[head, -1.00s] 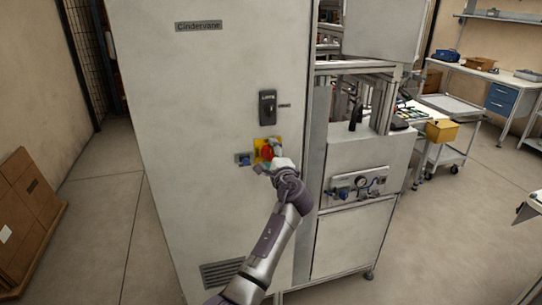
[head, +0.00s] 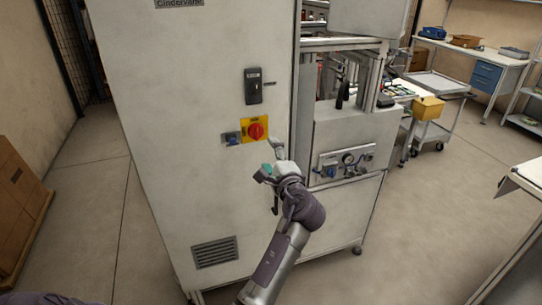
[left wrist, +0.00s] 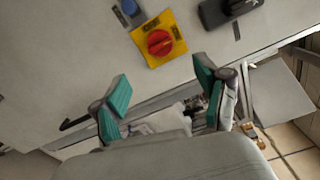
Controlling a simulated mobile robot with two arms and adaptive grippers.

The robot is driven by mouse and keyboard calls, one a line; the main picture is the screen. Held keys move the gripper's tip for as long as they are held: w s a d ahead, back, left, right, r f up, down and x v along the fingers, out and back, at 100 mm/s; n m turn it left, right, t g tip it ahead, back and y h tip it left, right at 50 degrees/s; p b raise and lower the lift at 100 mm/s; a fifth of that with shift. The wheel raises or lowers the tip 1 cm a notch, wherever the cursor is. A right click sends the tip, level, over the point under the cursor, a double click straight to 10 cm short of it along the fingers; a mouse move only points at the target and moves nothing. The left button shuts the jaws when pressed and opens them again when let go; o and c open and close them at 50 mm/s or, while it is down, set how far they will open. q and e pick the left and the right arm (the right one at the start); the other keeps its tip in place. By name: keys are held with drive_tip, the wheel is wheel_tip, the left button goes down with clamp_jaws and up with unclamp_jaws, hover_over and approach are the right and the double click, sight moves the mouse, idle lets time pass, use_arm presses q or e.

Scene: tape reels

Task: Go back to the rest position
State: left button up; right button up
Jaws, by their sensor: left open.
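My left gripper (head: 269,161) is in front of the white cabinet (head: 180,170), just below and right of the red knob (head: 256,131) on its yellow plate. In the left wrist view the gripper (left wrist: 165,95) is open, its two teal pads well apart with nothing between them. The red knob (left wrist: 159,42) shows there above the fingertips, apart from them. My right gripper is not in view.
A black latch handle (head: 254,86) and a blue switch (head: 232,138) are on the cabinet. A machine bay with a gauge panel (head: 343,164) stands to the right. Brown boxes (head: 20,205) are at left. A white table (head: 525,180) edges in at right. Floor between is clear.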

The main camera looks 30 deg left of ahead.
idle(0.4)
